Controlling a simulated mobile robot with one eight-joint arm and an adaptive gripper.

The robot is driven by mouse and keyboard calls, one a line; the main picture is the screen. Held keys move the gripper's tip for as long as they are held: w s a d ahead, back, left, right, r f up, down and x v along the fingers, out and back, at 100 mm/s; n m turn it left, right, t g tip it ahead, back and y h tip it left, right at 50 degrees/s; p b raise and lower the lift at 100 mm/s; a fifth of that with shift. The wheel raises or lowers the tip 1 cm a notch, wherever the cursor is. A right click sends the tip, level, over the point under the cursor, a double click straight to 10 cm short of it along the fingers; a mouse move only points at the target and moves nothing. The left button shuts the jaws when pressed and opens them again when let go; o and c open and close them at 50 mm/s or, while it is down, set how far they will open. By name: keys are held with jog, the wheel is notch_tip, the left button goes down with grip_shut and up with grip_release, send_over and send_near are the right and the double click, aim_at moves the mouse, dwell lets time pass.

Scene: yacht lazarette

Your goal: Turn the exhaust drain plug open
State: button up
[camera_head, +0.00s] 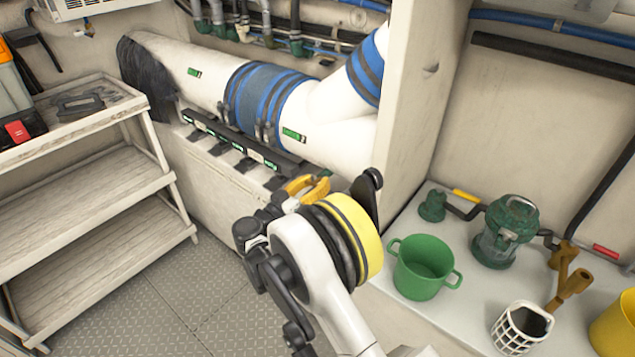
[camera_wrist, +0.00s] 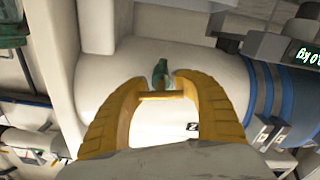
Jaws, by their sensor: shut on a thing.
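The exhaust pipe is a thick white pipe (camera_head: 335,135) with blue bands, running along the back wall in the head view. It also fills the middle of the wrist view (camera_wrist: 110,70). The drain plug (camera_wrist: 160,70) shows there as a small green fitting on the pipe, with a short yellowish crossbar (camera_wrist: 160,96) in front of it. My gripper (camera_wrist: 160,84) has its two yellow fingers on either side, shut on the plug's crossbar.
A white partition (camera_head: 420,80) stands right of the pipe. On the bench beyond are a green pot (camera_head: 422,268), a green lantern (camera_head: 505,232) and a white basket (camera_head: 522,328). A shelf unit (camera_head: 90,235) stands at left. Bare floor (camera_head: 180,300) lies between.

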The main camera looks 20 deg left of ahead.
jog(key=n, duration=0.6)
jog(key=shift+s, duration=0.15)
jog(key=shift+o, duration=0.2)
jog(key=n, duration=0.6)
jog(key=shift+a+r+n, duration=0.15)
jog(key=shift+r+n, duration=0.05)
jog(key=shift+n, duration=0.1)
jog(key=n, duration=0.6)
jog(key=shift+a+r, duration=0.1)
jog(key=shift+a, duration=0.05)
jog(key=shift+c, duration=0.2)
jog(key=n, duration=0.6)
jog(key=shift+a+n, duration=0.1)
jog(key=shift+n, duration=0.3)
